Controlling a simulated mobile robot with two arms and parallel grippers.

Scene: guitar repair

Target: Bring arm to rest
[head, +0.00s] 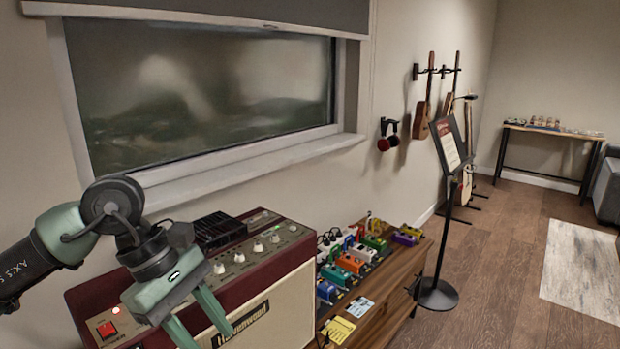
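My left arm comes in from the left, with its grey-green gripper (203,328) pointing down in front of the dark red amplifier (281,243). Its two fingers are apart, with part of the amplifier's front showing between them. I see nothing held in it. At least one finger runs to the bottom edge of the picture, so its tip is cut off. I cannot tell whether the gripper touches the amplifier. The gripper and wrist hide part of the amplifier's panel and front. My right arm and gripper are not in view.
Several coloured pedals (350,264) and small cards (338,330) lie on a wooden cabinet (393,292) right of the amplifier. A black music stand (438,294) stands beyond. Guitars hang on the wall. A window sill (250,172) juts out above. The wood floor (490,290) at right is open.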

